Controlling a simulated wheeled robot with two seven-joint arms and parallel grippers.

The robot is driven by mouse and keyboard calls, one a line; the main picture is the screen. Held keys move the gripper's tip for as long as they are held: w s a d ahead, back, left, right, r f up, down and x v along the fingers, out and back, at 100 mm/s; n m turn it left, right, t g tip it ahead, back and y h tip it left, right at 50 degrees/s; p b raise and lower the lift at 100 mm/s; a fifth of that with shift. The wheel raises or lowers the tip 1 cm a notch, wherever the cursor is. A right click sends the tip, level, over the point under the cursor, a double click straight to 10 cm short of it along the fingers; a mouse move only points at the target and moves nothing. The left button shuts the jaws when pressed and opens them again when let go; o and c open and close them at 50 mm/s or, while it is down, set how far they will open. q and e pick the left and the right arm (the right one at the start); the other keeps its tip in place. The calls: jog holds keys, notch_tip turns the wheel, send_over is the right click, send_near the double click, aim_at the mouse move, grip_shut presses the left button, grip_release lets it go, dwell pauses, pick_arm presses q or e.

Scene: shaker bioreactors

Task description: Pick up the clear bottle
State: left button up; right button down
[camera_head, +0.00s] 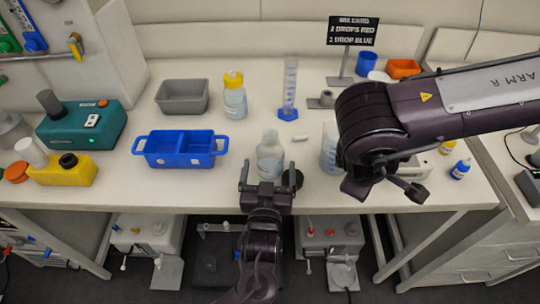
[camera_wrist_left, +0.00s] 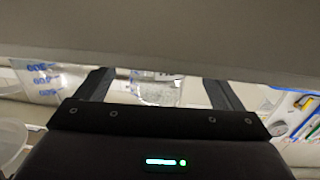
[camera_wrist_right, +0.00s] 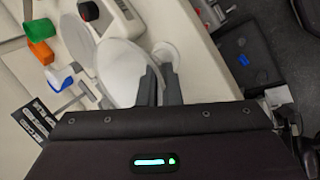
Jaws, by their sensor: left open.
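The clear bottle (camera_head: 270,160) stands upright near the front edge of the bench, with pale contents low inside. My left gripper (camera_head: 267,184) is open just in front of it. In the left wrist view the bottle (camera_wrist_left: 157,90) shows between the two spread fingers (camera_wrist_left: 160,90), with a clear gap on both sides; its upper part is hidden. My right gripper (camera_head: 412,188) hangs over the bench to the right, away from the bottle. In the right wrist view its fingers (camera_wrist_right: 160,85) are close together with nothing seen between them.
A graduated beaker (camera_head: 329,152) stands to the right, partly behind my right arm. A blue divided tray (camera_head: 180,149) is to the left. A yellow-capped bottle (camera_head: 235,96) and a blue-based cylinder (camera_head: 289,90) stand behind. A small white piece (camera_head: 300,138) lies beside the bottle.

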aim_at(269, 165)
pick_arm(q)
jog(key=w, duration=0.3)
jog(key=shift+d, duration=0.1)
pick_arm(e)
jog(key=shift+w+f, duration=0.1)
jog(key=shift+w, duration=0.05)
pick_arm(q)
jog(key=shift+s, duration=0.15)
jog(key=shift+c, duration=0.9)
jog(key=c, duration=1.1)
jog(key=shift+o, duration=0.2)
notch_tip(269, 165, up, 10)
jog(key=shift+r, duration=0.1)
